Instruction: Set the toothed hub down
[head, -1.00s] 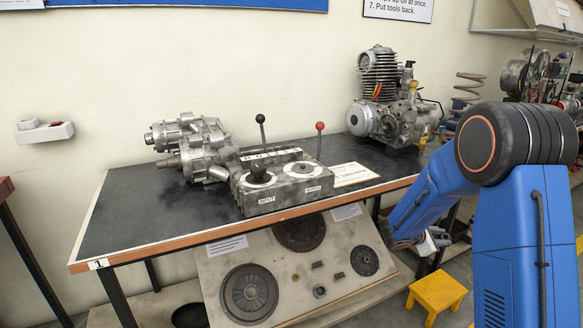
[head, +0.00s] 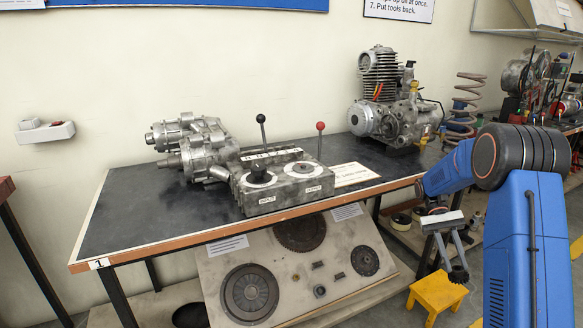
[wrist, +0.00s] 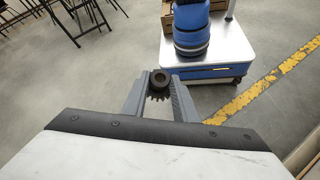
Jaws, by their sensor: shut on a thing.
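The toothed hub is a small dark ring with teeth and a round bore; in the wrist view the hub (wrist: 159,78) sits between my fingertips. In the head view the hub (head: 459,276) is a small dark shape at the lower end of the fingers. My gripper (head: 452,264) points down and is shut on it; it also shows in the wrist view (wrist: 158,86). In the head view the hub overlaps the right rear of the yellow stool (head: 432,294). I cannot tell whether it touches the stool or hangs above it.
The dark workbench (head: 130,215) carries a gearbox (head: 190,145), a lever box (head: 285,185) and an engine (head: 385,105). A tilted display board (head: 290,275) with discs leans below. A coil spring (head: 466,105) stands at right. The bench's front edge is near my arm.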

